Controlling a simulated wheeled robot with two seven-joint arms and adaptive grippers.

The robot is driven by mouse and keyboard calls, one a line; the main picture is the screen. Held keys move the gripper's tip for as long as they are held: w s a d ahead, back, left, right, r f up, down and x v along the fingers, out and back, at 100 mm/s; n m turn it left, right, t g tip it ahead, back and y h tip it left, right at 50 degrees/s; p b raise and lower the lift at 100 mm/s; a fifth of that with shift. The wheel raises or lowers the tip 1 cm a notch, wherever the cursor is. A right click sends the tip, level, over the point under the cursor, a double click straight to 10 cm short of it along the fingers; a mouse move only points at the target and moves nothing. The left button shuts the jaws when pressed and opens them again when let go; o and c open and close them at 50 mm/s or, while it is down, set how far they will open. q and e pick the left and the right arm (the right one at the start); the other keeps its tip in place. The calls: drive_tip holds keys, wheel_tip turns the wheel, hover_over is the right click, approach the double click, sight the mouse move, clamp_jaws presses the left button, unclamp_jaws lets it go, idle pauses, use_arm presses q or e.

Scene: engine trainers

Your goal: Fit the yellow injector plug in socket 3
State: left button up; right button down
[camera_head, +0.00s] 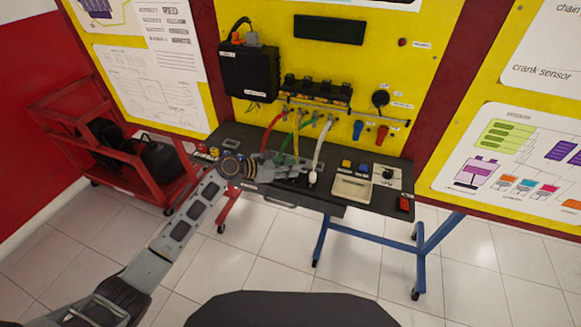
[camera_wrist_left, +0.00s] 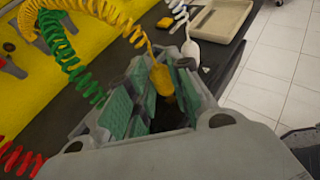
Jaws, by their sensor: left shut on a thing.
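The yellow injector plug (camera_wrist_left: 161,76) hangs on its coiled yellow cable (camera_wrist_left: 112,15) and sits between the green-padded fingers of my left gripper (camera_wrist_left: 155,95) in the left wrist view. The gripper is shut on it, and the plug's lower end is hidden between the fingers. In the head view my left gripper (camera_head: 280,166) is over the black desk, below the hanging cables, and the yellow cable (camera_head: 296,135) runs down to it. The plug itself is too small to make out there. I cannot tell which socket is number 3. My right gripper is not in view.
A white plug (camera_head: 312,178) hangs on a white cable right of my gripper; red and green cables (camera_wrist_left: 75,65) hang on the other side. A beige tray (camera_head: 352,188) lies on the black desk (camera_head: 330,207). A black injector row (camera_head: 317,91) is on the yellow panel.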

use_arm(q)
drive_tip(key=shift+f, duration=0.3)
idle(0.4)
drive_tip(key=shift+f, duration=0.4)
idle(0.5)
drive_tip(key=o, duration=0.6)
drive_tip(key=shift+r+p+v, duration=0.25)
drive_tip(key=shift+p+v, duration=0.95)
drive_tip(key=shift+v, duration=0.05)
drive_tip(key=shift+p+v, duration=1.1)
drive_tip(key=shift+d+r, duration=0.1)
drive_tip(key=shift+r, duration=0.1)
